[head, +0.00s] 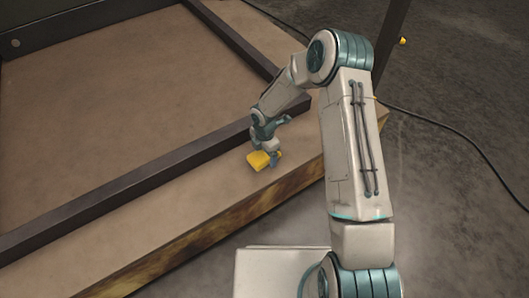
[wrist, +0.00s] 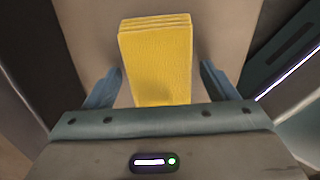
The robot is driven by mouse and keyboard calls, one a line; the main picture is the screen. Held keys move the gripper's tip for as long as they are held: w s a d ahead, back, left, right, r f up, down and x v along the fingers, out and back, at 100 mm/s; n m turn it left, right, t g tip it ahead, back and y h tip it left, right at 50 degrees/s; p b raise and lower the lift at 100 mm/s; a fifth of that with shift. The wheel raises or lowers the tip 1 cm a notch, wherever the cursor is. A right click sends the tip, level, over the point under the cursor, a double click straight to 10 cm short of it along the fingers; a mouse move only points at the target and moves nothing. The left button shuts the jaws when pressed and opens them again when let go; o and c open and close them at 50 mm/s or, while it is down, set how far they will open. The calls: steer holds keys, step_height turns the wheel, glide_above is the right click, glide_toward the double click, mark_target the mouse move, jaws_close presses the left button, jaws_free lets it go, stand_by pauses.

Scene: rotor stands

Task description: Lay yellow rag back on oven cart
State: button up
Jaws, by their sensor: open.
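The yellow rag (head: 259,160) is a small folded block lying on the tan wooden surface, close to its front edge in the head view. In the wrist view the rag (wrist: 157,60) shows its folded layers at the far end. My gripper (head: 270,160) is right at the rag, pointing down. Its two blue fingers (wrist: 160,88) stand open on either side of the rag, with a gap on each side. The near end of the rag is hidden behind the gripper body. I cannot make out an oven cart for certain.
A dark metal frame (head: 150,178) runs along the wooden platform (head: 215,205) behind the rag. A dark post (head: 391,40) stands at the upper right. A black cable (head: 440,130) lies on the grey floor at the right. The wood left of the rag is clear.

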mark_target(263, 154)
step_height(263, 154, up, 14)
steer(key=p, duration=0.5)
steer(key=shift+s+a+p, duration=0.2)
steer(key=shift+a+p, duration=0.05)
steer(key=shift+p, duration=0.15)
steer(key=s+d+r+m+h, duration=0.1)
steer(key=s+d+r+m, duration=0.5)
steer(key=r, duration=0.3)
steer(key=s+d+r+m+h, duration=0.1)
steer(key=s+d+r+m, duration=0.3)
steer(key=d+r+m, duration=0.3)
steer(key=s+d+r+m+y, duration=0.1)
steer(key=s+r+m, duration=0.2)
steer(key=s+m, duration=0.3)
steer(key=s+d+r+m+t+y, duration=0.1)
steer(key=s+r+m, duration=0.3)
steer(key=s, duration=0.5)
steer(key=shift+d+r+m, duration=0.3)
steer(key=shift+d+m, duration=0.05)
steer(key=shift+m, duration=0.85)
steer(key=shift+c, duration=0.2)
